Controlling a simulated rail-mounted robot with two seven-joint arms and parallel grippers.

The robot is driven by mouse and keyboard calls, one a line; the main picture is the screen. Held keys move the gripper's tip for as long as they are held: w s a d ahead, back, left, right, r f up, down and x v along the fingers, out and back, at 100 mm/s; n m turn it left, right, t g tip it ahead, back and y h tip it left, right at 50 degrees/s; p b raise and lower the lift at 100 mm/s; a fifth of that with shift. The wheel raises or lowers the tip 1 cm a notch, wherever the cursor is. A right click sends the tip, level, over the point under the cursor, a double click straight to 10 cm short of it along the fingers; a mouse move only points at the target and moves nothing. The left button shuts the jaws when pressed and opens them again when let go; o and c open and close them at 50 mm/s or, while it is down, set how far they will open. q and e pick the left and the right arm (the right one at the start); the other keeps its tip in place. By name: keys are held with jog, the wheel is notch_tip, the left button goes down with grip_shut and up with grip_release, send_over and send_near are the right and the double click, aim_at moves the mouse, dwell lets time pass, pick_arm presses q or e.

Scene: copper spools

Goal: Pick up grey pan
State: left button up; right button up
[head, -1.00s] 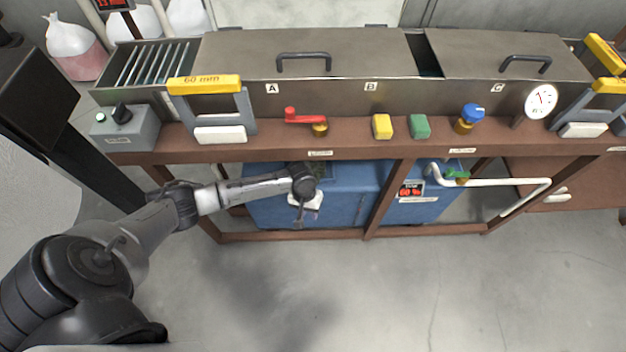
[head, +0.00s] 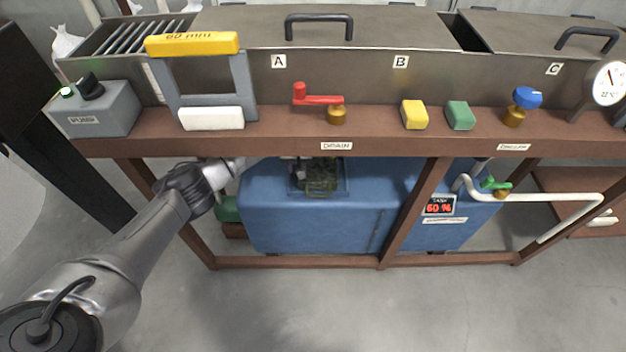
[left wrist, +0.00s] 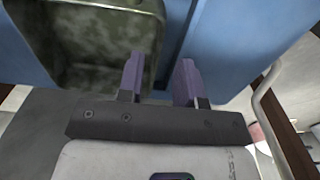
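A mottled grey-green pan (head: 321,178), which I take for the grey pan, sits in an opening on top of the blue tank (head: 315,225), under the brown bench. In the left wrist view the pan (left wrist: 100,50) fills the upper left, its side wall running close to the fingers. My left gripper (left wrist: 159,75) is open, with two purple fingers apart near that wall. I cannot tell whether they touch it. In the head view my left gripper (head: 300,170) is small and partly hidden beneath the bench edge. My right gripper is not in view.
The brown bench beam (head: 250,140) lies above the tank, and a brown post (head: 412,210) stands in front of it. A white pipe (head: 540,198) with a green valve is at the right. Above are a red drain handle (head: 320,99) and metal lids. The floor in front is clear.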

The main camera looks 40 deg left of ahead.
aim_at(318, 179)
pick_arm(q)
notch_tip(318, 179, down, 4)
jog(key=shift+d+b, duration=0.15)
jog(key=shift+b, duration=1.05)
jog(key=shift+f, duration=0.35)
jog(key=shift+c, duration=0.5)
grip_shut()
